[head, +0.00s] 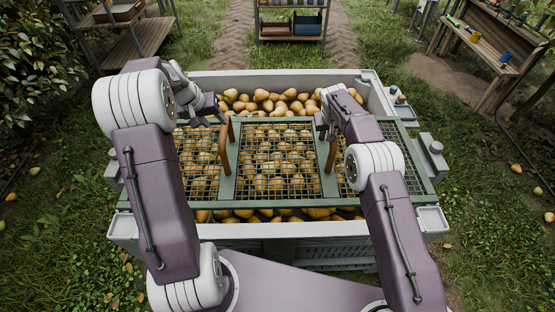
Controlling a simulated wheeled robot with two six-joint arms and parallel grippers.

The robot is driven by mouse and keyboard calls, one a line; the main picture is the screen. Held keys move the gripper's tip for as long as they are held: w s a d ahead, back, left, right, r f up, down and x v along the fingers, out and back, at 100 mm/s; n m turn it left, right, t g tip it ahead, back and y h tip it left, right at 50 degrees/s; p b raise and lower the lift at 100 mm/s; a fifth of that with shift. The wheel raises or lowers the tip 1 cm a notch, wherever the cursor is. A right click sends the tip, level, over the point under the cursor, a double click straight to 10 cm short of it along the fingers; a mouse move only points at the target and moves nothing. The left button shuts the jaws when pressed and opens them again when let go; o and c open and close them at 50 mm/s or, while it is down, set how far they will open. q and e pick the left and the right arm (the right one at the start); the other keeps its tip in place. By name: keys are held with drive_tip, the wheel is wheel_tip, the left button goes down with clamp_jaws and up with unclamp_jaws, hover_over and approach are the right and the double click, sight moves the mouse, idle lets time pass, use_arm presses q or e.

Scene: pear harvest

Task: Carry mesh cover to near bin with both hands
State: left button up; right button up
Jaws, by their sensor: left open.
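The mesh cover (230,183) is a green frame with wire mesh panels. It lies across the grey bin (255,230), with pears (285,100) showing through it and along its far and near sides. Two brown handles stand on it, a left one (224,148) and a right one (332,150). My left gripper (222,119) is open at the far end of the left handle. My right gripper (325,128) is at the far end of the right handle; its fingers are small and partly hidden by my arm, so its grip is unclear.
A wooden workbench (487,45) is at the upper right, and a wooden stand (125,40) at the upper left. Grass with a few fallen pears lies on both sides.

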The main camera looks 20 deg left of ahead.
drive_tip(key=v, duration=1.2)
use_arm(q)
drive_tip(key=s+a+r+p, duration=0.2)
drive_tip(key=s+a+r, duration=0.1)
drive_tip(key=r, duration=0.1)
drive_tip(key=shift+s+r, duration=0.2)
drive_tip(key=shift+r, duration=0.05)
use_arm(e)
drive_tip(key=shift+r, duration=1.2)
use_arm(q)
drive_tip(key=shift+r+p, duration=0.2)
drive_tip(key=shift+p, duration=0.15)
use_arm(e)
drive_tip(key=shift+s+d+r, duration=0.35)
drive_tip(key=shift+d+r, duration=0.1)
drive_tip(key=shift+r, duration=0.3)
drive_tip(key=shift+s+d+r, duration=0.4)
drive_tip(key=shift+d+r, duration=0.05)
drive_tip(key=shift+r, duration=0.3)
drive_tip(key=shift+s+d+r, duration=0.35)
drive_tip(key=shift+d+r, duration=0.1)
drive_tip(key=shift+r, duration=0.35)
